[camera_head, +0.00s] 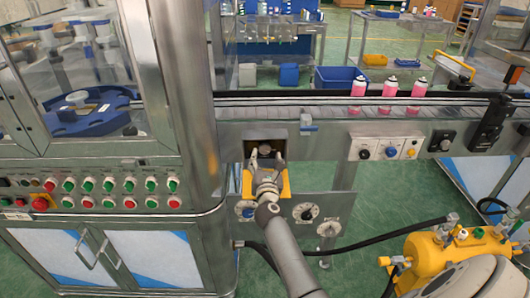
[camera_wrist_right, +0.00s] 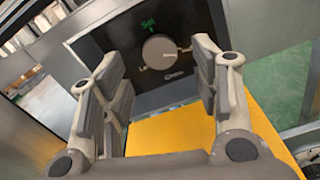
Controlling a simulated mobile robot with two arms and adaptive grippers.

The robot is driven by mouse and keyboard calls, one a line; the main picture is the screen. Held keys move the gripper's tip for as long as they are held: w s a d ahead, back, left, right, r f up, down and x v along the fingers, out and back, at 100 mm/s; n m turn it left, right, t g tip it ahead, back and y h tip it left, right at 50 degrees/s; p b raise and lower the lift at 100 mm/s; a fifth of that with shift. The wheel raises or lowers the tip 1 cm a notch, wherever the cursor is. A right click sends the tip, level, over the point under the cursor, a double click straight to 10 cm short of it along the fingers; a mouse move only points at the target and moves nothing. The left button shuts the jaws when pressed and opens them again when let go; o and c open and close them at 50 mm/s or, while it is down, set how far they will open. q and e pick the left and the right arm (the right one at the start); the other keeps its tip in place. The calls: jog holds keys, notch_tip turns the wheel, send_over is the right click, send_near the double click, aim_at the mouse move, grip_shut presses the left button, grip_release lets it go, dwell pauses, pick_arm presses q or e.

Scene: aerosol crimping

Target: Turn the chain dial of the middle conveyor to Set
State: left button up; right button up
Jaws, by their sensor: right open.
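The chain dial (camera_wrist_right: 159,48) is a round grey knob on a dark panel. A green "Set" label (camera_wrist_right: 147,22) is above it, with other small white marks left and below that are too small to read. In the head view the dark panel (camera_head: 264,133) sits in a recess of the conveyor front. My right gripper (camera_head: 266,155) is in front of this panel; in the wrist view its two fingers (camera_wrist_right: 160,88) are open, apart and empty, with the knob beyond and between them. I cannot tell exactly where the knob points. My left gripper is not in view.
A yellow plate (camera_wrist_right: 170,130) lies below the panel, close under my right fingers. Several other dials (camera_head: 304,212) are on a lower panel. Three pink cans (camera_head: 388,92) stand on the conveyor (camera_head: 330,112). A yellow tank (camera_head: 440,255) with hoses is at lower right.

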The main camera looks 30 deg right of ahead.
aim_at(265, 150)
jog(key=shift+b+x, duration=0.35)
jog(key=shift+x, duration=2.2)
jog(key=c, duration=1)
jog(key=shift+c, duration=0.2)
